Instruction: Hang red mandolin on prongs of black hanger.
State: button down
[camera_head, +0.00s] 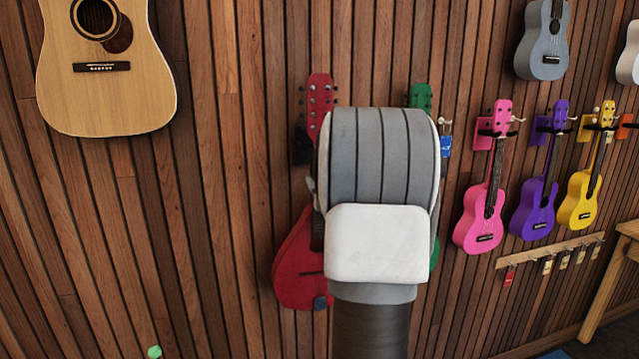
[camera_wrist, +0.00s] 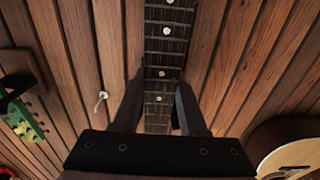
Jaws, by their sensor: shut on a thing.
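The red mandolin (camera_head: 298,268) is upright in front of the slatted wall in the head view, its red headstock at the top and its body below. My arm hides much of its neck and right side. In the wrist view, my gripper (camera_wrist: 160,102) has its two dark fingers on either side of the fretted neck (camera_wrist: 168,45), shut on it. A dark piece, apparently the black hanger (camera_head: 302,145), shows just left of the neck below the headstock. Its prongs are hidden, so I cannot tell whether the neck is between them.
A green instrument (camera_head: 421,97) hangs close right, partly behind my arm. Pink (camera_head: 480,215), purple (camera_head: 535,210) and yellow (camera_head: 578,200) ukuleles hang farther right. A large acoustic guitar (camera_head: 105,85) is at upper left. The wall below it is mostly bare.

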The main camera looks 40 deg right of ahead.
jog(key=shift+r, duration=0.25)
jog(key=shift+x, duration=2.75)
jog(key=shift+f, duration=0.2)
jog(key=shift+f+b, duration=0.9)
jog(key=shift+b, duration=0.15)
jog(key=shift+b+v, duration=0.45)
jog(key=shift+v, duration=0.4)
